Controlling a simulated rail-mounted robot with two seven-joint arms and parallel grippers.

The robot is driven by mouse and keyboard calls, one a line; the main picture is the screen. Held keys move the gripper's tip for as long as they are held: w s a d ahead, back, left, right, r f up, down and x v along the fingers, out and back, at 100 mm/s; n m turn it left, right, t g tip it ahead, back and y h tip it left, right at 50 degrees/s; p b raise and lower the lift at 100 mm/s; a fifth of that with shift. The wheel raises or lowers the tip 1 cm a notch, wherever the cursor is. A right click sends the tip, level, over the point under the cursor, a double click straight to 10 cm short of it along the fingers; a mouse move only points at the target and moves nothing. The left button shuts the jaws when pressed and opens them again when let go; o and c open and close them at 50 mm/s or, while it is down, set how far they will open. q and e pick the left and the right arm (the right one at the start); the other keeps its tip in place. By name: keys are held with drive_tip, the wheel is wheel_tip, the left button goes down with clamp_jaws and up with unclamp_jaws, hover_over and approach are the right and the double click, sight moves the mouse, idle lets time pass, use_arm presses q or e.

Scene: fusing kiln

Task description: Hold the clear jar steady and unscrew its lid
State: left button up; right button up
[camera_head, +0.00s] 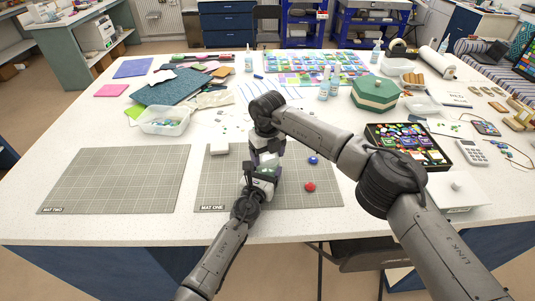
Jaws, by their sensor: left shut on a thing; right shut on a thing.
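The clear jar (267,170) is over mat one, small in the view and mostly covered by my two grippers. My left gripper (262,179) comes from the front and is shut on the jar's body. My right gripper (266,154) comes down from above and is shut at the top of the jar, where the lid is. The lid is hidden between the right gripper's fingers, so I cannot tell how it sits on the jar.
Mat one (215,190) also bears a white block (219,148), a blue ball (313,160) and a red ball (310,187). Mat two (115,180) at left is bare. A clear tub (164,121) stands behind the mats.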

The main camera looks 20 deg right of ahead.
idle(0.3)
drive_tip(key=o, duration=1)
drive_tip(key=shift+r, duration=0.15)
